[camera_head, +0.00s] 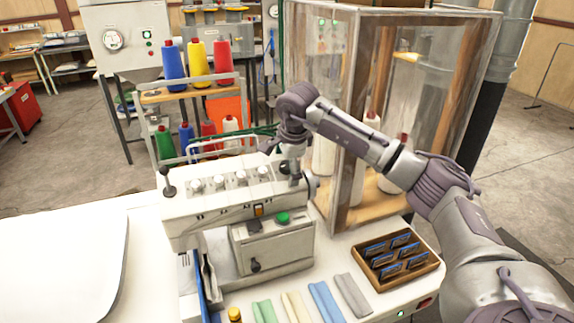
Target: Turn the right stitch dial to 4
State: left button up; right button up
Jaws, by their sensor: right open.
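The white stitching machine (185,212) stands on the table with a row of small pale dials on its sloped top. Dials show at the left (196,186), in the middle (240,177) and further right (263,172). My right gripper (292,178) points down at the right end of this row, over the machine's top. It is open, and its fingers hide what is directly beneath them. I cannot tell whether they touch a dial, and no dial numbers are readable. My left gripper is not in view.
A thread rack (200,78) with coloured spools stands behind the machine. A clear-walled cabinet (345,190) is close behind my right arm. A wooden tray (432,262) and folded cloth strips (325,300) lie in front. White fabric (60,265) covers the left.

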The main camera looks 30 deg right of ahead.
aim_at(287, 165)
jog(key=shift+s+r+p, duration=0.1)
jog(key=shift+r+p, duration=0.45)
jog(key=shift+r, duration=0.2)
jog(key=shift+p+v, duration=0.75)
jog(key=shift+v, duration=0.75)
jog(key=shift+s, duration=0.1)
jog(key=shift+f, duration=0.1)
